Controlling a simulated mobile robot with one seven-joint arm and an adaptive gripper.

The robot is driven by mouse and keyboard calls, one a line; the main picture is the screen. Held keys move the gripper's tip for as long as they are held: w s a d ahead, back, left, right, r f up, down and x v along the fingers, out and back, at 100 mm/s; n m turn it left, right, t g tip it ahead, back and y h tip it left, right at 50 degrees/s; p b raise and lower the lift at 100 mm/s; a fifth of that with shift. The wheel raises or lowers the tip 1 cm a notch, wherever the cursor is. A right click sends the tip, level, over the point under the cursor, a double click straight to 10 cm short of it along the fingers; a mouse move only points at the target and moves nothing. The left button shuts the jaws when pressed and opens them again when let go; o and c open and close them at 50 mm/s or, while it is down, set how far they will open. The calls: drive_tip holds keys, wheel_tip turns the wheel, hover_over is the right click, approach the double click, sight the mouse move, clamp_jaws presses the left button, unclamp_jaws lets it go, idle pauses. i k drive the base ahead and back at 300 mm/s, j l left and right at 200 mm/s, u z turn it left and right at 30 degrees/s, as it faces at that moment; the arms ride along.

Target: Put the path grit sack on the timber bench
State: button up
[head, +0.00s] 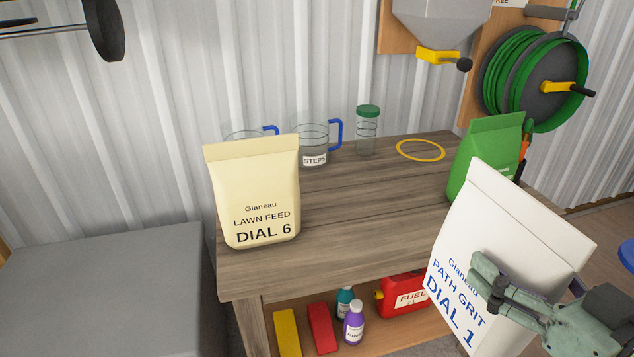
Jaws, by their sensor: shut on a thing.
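The path grit sack (512,245) is white with blue print reading "Glaneau PATH GRIT DIAL 1". It is tilted in the lower right of the head view, in front of the bench's right part. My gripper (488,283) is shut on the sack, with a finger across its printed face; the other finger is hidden. The timber bench (340,222) has a grey-brown plank top. A cream lawn feed sack (253,190) stands upright at its left end. A green sack (480,158) stands at its right end, partly hidden by the white sack.
Clear measuring jugs with blue handles (314,145) and a green-lidded jar (367,130) stand along the back. A yellow ring (420,150) marks the back right. The middle top is clear. The lower shelf holds bottles (354,322) and a red fuel can (402,294).

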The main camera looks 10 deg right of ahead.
sight(387, 197)
drive_tip(key=i+j, duration=0.1)
drive_tip(key=i, duration=0.85)
